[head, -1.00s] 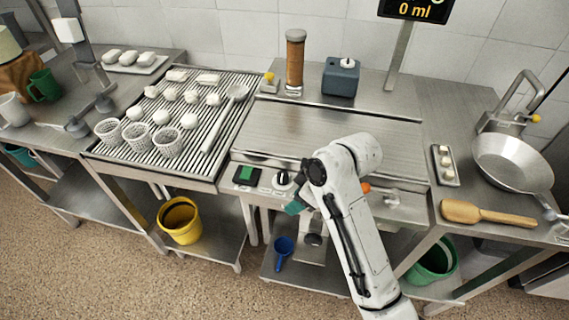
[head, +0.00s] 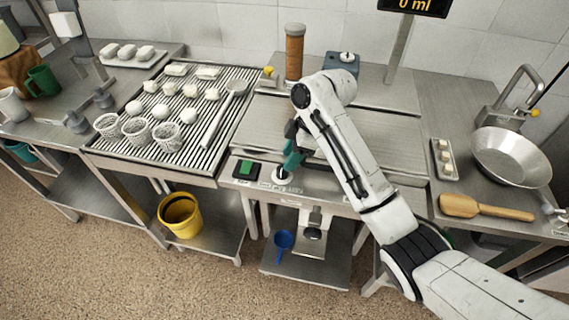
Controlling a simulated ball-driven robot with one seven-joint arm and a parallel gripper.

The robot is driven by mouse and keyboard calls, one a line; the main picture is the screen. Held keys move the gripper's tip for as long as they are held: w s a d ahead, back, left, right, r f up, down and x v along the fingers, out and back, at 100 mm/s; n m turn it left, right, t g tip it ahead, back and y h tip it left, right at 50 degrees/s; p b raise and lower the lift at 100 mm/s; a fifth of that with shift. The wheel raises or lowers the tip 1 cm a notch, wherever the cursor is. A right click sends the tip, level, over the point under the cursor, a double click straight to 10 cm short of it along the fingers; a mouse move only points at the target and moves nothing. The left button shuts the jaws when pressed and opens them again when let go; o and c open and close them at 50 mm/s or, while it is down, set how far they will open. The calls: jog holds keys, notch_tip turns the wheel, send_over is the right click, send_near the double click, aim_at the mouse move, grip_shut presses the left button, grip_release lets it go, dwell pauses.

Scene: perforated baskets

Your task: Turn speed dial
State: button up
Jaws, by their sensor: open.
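The speed dial (head: 281,174) is a dark round knob on a white plate, on the front panel of the middle counter. It sits just right of a green button (head: 245,169). My gripper (head: 288,167), with teal fingers, points down right at the dial and is open. The fingers partly cover the dial. I cannot tell whether they touch it.
A slatted rack (head: 226,122) with several white pieces and perforated baskets (head: 137,131) stands to the left. A flat metal plate (head: 375,135) lies behind my arm. A pan (head: 510,155) and wooden paddle (head: 485,208) are at the right. A yellow bucket (head: 180,216) is below.

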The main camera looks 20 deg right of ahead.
aim_at(282, 172)
jog(key=shift+x, duration=2.35)
jog(key=c, duration=0.7)
